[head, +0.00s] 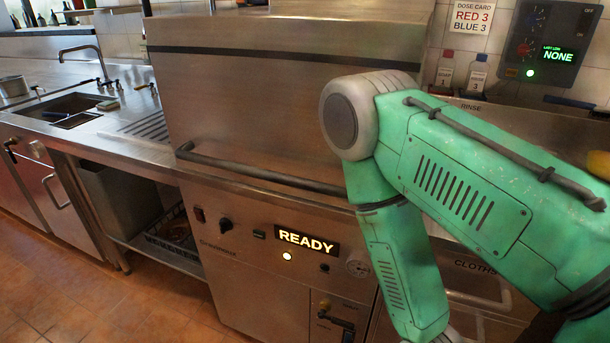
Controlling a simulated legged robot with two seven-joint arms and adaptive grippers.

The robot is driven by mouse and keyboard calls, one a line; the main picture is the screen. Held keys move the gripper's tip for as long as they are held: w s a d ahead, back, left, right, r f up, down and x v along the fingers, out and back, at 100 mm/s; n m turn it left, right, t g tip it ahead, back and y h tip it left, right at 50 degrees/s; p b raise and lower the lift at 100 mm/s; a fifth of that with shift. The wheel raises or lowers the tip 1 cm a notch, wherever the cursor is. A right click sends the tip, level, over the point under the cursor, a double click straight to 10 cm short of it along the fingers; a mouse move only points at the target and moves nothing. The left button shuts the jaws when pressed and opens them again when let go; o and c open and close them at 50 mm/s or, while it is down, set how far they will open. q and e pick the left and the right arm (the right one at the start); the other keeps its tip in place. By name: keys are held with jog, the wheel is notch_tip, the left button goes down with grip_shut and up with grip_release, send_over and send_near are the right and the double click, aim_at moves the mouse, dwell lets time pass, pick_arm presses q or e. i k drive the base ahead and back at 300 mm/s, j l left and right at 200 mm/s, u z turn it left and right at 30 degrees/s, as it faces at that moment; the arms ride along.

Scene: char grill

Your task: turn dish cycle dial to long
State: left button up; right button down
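The steel dishwasher (260,110) fills the middle of the head view, with a long bar handle (250,170) across its hood. Its front panel has a lit READY display (307,241) with a round white light below it. A dark dial (225,225) sits left of the display, beside another small dark control (200,214). Their markings are too small to read, so the dial's setting cannot be told. My green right arm (450,170) bends down in front of the machine's right side. Its gripper is below the picture edge. My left gripper is out of view.
A lower panel (335,318) has a dark lever or knob. A round gauge (358,268) sits near my arm. A sink counter (80,110) stands left, with a rack beneath it. A dosing unit (545,45) reading NONE hangs upper right, near two bottles. Floor is clear lower left.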

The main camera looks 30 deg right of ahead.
aim_at(226, 225)
jog(key=i+j+z, duration=0.1)
jog(key=i+j, duration=0.25)
jog(key=i+j+z, duration=0.1)
jog(key=i+j, duration=0.2)
jog(key=j, duration=0.15)
jog(key=i+j+z, duration=0.15)
jog(key=i+j, duration=0.15)
jog(key=j, duration=0.15)
jog(key=z, duration=1.3)
jog(key=k, duration=1)
